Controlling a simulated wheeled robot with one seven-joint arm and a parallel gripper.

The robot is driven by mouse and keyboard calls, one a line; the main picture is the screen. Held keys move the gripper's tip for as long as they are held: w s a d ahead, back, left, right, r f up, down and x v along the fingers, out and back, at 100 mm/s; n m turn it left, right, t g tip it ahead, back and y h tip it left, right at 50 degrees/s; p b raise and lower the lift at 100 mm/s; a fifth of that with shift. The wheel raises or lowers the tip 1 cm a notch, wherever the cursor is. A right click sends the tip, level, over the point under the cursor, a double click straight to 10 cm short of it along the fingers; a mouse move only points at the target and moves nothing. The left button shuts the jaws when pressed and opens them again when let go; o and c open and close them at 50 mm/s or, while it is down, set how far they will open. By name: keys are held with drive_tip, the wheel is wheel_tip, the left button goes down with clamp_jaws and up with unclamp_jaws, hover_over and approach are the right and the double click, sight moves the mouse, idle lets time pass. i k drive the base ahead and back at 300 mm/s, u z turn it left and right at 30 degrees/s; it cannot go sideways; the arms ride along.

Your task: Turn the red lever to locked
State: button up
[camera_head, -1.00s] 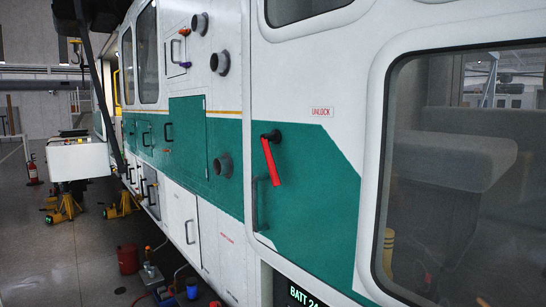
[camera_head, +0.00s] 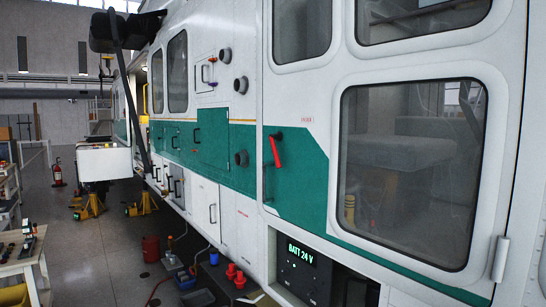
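The red lever (camera_head: 275,152) is on the green and white side of the helicopter, right of centre in the head view. It hangs from a dark pivot at its top and points down, tilted slightly. A small red-lettered label (camera_head: 307,120) sits up and to the right of it, too small to read now; in the earlier frame it reads UNLOCK. A dark grab handle (camera_head: 267,184) is just below and left of the lever. My gripper is not in view.
A lit panel reading BATT 24 V (camera_head: 301,252) is below the lever.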

sight(279, 136)
drive_tip(key=u, duration=0.7)
drive_tip(key=i, duration=1.05)
drive_tip(key=z, duration=0.55)
drive_tip(key=i, duration=0.6)
drive_tip(key=z, duration=0.7)
